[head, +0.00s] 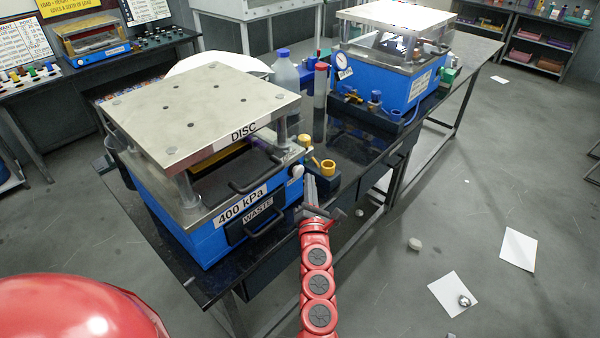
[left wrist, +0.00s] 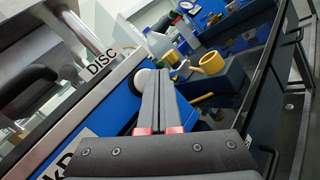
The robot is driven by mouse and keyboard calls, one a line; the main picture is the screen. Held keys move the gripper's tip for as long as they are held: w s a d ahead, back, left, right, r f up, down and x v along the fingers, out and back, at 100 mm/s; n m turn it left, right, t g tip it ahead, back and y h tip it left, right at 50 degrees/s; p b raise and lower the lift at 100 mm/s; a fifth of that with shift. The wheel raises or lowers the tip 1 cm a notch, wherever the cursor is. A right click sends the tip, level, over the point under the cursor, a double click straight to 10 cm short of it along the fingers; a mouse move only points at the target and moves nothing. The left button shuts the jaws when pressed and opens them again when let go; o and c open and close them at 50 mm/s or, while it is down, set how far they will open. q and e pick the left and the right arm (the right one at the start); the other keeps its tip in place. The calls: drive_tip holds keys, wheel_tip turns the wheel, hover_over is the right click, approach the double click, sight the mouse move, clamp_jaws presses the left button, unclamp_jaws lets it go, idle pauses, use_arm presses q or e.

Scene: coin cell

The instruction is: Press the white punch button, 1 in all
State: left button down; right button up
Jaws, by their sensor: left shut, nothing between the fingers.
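The white punch button (head: 297,172) is a small round knob on the blue front of the DISC press (head: 200,115), near its right corner. It also shows in the left wrist view (left wrist: 147,83), partly covered by my fingers. My left gripper (head: 310,185) is shut and empty. Its fingertips are right beside the button, on its right in both views. I cannot tell whether they touch it. In the left wrist view the shut fingers (left wrist: 156,75) point past the button. My right gripper is not in view.
A dark block with a yellow ring (head: 328,167) stands just right of the press. The press has a dark handle (head: 258,172) and a WASTE drawer (head: 255,220). Bottles (head: 285,72) and a second blue machine (head: 395,85) stand farther back. Papers (head: 518,249) lie on the floor.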

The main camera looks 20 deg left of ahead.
use_arm(q)
drive_tip(key=d, duration=0.1)
drive_tip(key=s+d, duration=0.1)
drive_tip(key=d, duration=0.2)
drive_tip(key=shift+s+d+b, duration=0.25)
drive_tip(key=shift+s+b, duration=0.05)
drive_tip(key=shift+b, duration=0.1)
idle(0.4)
